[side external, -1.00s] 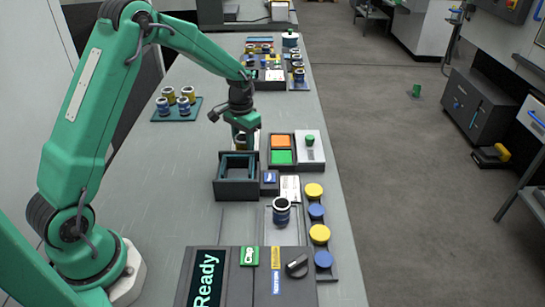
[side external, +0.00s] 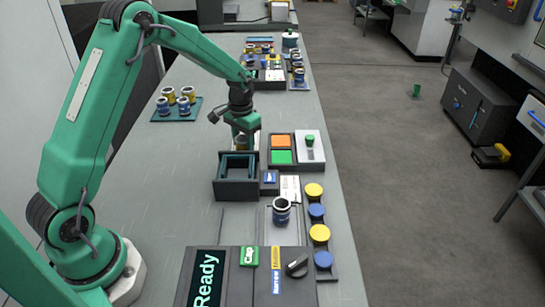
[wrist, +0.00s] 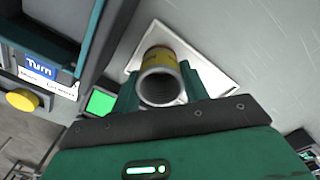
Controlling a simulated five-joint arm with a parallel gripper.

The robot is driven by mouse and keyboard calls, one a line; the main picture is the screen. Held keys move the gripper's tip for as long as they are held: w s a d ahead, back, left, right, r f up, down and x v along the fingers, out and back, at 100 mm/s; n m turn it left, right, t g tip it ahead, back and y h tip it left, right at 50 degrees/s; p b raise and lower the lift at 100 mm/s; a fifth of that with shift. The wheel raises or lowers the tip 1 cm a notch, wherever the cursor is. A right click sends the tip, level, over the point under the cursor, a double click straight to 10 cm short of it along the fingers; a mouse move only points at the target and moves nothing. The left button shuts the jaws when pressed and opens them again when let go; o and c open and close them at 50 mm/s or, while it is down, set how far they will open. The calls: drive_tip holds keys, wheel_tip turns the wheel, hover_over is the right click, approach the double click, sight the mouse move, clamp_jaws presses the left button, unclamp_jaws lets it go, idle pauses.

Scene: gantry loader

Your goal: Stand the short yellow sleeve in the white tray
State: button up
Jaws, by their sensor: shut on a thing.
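The short yellow sleeve (wrist: 158,57) is between my gripper's fingers in the wrist view, its grey open end facing the camera. My gripper (wrist: 160,84) is shut on it. The white tray (wrist: 218,73) shows behind the sleeve in the wrist view, so the sleeve is over the tray's area. In the side view my gripper (side external: 242,139) points down behind the dark box frame, and the sleeve shows only partly below it. Whether the sleeve's lower end touches the tray is hidden.
The dark open box frame (side external: 236,188) stands just in front of my gripper. A panel with orange and green squares (side external: 282,157) is to the right. Several sleeves stand on a teal mat (side external: 176,115) at left.

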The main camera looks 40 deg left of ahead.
drive_tip(key=o, duration=1.7)
drive_tip(key=shift+c, duration=0.2)
drive_tip(key=shift+r, duration=0.15)
wheel_tip(320, 180, up, 9)
idle(0.5)
idle(0.5)
